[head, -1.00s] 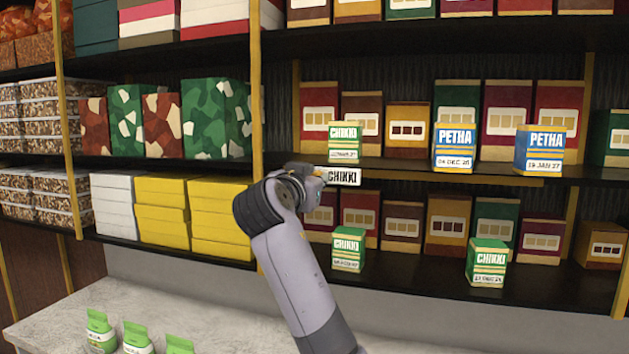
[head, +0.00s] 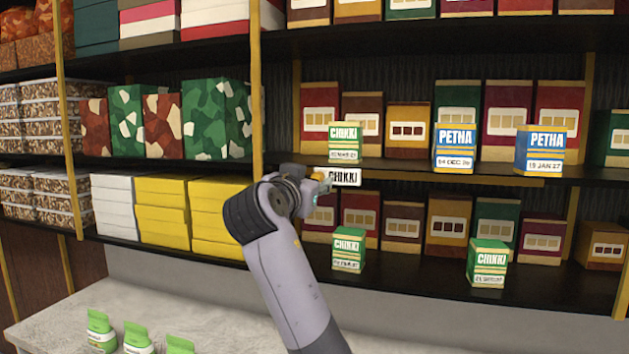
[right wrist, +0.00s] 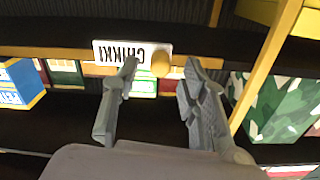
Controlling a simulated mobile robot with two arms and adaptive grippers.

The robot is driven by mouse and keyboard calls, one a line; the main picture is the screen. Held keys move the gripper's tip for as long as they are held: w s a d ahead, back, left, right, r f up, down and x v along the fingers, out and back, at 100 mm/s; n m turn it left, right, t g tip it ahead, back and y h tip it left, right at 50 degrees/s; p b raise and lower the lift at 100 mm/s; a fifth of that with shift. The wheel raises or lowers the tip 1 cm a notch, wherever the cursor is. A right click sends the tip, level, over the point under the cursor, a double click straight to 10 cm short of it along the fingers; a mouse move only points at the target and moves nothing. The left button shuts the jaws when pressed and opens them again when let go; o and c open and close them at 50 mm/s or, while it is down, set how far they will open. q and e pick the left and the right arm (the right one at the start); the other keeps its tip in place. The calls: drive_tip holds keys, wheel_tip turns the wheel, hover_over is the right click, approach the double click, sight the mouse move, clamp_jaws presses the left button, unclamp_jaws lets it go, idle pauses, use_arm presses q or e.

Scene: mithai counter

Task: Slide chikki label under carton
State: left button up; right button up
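The white chikki label (head: 345,177), with black letters, is on the front edge of the middle shelf, below a green and white chikki carton (head: 344,141). In the right wrist view the label (right wrist: 117,50) appears upside down on the shelf rail, with a round yellow knob (right wrist: 161,64) at one end. My right gripper (head: 318,182) is at the label's left end in the head view. In the right wrist view its fingers (right wrist: 158,78) are apart, with the knob seen between them. One finger overlaps the label; contact is unclear. My left gripper is not in view.
Blue petha cartons (head: 455,148) stand further right on the middle shelf. Two more chikki cartons (head: 348,249) (head: 487,263) stand on the lower shelf. A wooden upright (head: 257,130) is left of my gripper. Green packets (head: 138,338) sit on the counter below.

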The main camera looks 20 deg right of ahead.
drive_tip(key=v, duration=0.9)
drive_tip(key=shift+s+a, duration=0.15)
drive_tip(key=shift+s, duration=0.15)
